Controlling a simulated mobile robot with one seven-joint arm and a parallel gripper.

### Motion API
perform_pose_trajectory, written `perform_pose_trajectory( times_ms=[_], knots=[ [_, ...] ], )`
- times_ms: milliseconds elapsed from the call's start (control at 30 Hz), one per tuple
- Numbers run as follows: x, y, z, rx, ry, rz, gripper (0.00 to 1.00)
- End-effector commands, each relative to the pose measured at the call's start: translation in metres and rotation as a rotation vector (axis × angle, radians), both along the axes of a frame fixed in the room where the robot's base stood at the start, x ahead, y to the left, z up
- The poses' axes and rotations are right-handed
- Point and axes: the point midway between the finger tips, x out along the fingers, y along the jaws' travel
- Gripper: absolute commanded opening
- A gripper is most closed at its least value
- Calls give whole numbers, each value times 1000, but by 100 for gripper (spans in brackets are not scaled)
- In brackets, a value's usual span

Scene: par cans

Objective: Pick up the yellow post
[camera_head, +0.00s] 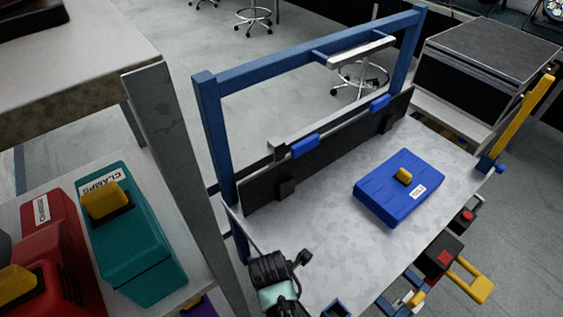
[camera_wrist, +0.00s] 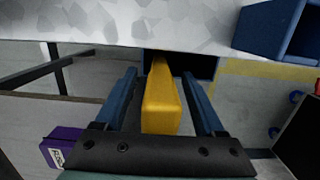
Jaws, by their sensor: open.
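A yellow post (camera_wrist: 161,105) lies between the two blue fingers of my gripper (camera_wrist: 159,74) in the wrist view. Its near end faces the camera and the rest runs away past the fingertips. A gap shows on each side of it, and the gripper is open. In the head view a yellow post (camera_head: 526,115) stands tilted in a blue holder at the table's right corner. I cannot tell whether both views show the same post.
Teal (camera_head: 125,225) and red (camera_head: 50,250) cases stand at left. The wrist view shows a blue square part (camera_wrist: 270,28) at upper right and a purple box (camera_wrist: 66,146) at lower left.

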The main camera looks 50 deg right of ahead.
Motion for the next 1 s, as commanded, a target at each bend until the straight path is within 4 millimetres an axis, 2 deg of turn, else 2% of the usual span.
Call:
perform_pose_trajectory(
  times_ms=[100,367,767,1000],
  knots=[
    [-1,-1,-13,0,0,0,71],
    [-1,-2,-14,0,0,0,71],
    [-1,-2,-14,0,0,0,1],
    [0,-2,-13,-1,-1,0,0]
  ],
)
